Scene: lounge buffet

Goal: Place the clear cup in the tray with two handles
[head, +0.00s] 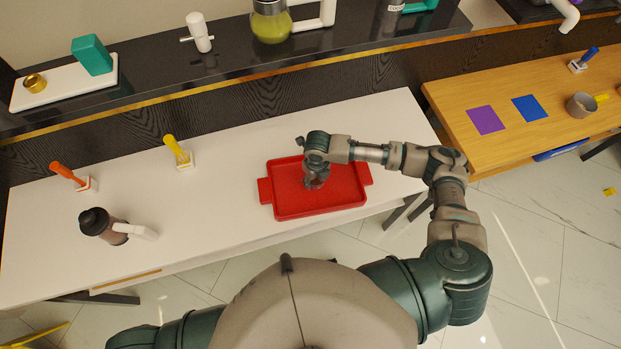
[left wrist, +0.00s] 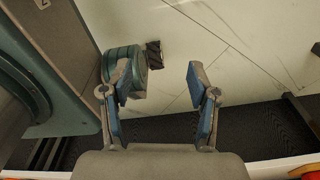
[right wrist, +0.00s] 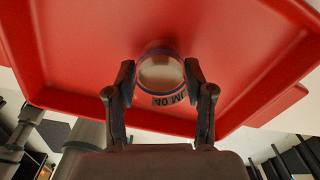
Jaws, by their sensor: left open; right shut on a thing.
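The red tray with two handles (head: 345,196) lies on the white table and fills much of the right wrist view (right wrist: 75,65). My right gripper (head: 313,180) points down over the middle of the tray. In the right wrist view it is shut on the clear cup (right wrist: 160,70), which has dark lettering and a blue band. The cup is inside the tray's outline; I cannot tell whether it touches the tray floor. In the head view my gripper mostly hides the cup. My left gripper (left wrist: 160,78) is open and empty in the left wrist view, off the head view.
A dark bottle with a white handle (head: 98,224) and orange and yellow handled tools (head: 68,174) (head: 177,148) stand on the white table (head: 215,200), left of the tray. A dark shelf (head: 230,70) runs behind. A wooden table (head: 460,105) is at right.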

